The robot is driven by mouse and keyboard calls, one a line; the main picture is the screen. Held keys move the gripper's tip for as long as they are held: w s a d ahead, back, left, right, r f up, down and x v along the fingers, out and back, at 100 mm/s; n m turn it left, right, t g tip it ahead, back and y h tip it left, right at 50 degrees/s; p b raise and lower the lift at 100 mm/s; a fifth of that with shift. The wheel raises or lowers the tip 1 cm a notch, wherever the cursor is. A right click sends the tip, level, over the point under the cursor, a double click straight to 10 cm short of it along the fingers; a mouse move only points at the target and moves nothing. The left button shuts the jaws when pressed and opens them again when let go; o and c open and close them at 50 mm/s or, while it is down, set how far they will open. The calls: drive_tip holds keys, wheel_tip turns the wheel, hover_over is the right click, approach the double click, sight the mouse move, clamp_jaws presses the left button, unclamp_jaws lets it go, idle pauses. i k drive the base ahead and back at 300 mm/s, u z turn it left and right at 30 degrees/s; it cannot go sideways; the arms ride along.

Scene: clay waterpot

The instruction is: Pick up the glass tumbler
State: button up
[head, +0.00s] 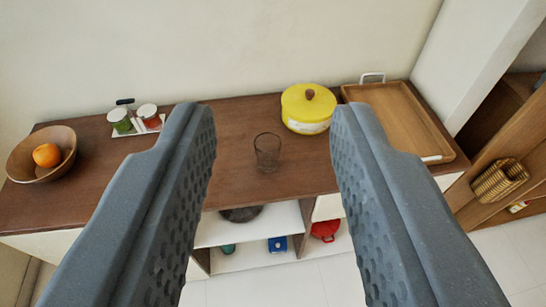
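The glass tumbler (267,152) is clear and dark-tinted. It stands upright on the brown wooden top of a long cabinet (238,180), near the middle of the head view. My gripper (270,115) is open, with its two grey textured fingers wide apart in the foreground. The tumbler shows in the gap between the fingers, farther off, and nothing is held. The fingers hide parts of the cabinet on both sides.
A yellow lidded pot (307,108) stands right of and behind the tumbler. A wooden tray (403,118) lies at the right end. Condiment jars (134,118) and a wooden bowl (25,160) with an orange (47,155) stand at the left. The wall is behind.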

sight(267, 146)
drive_tip(key=z, duration=1.2)
drive_tip(key=i, duration=0.65)
drive_tip(key=u, duration=1)
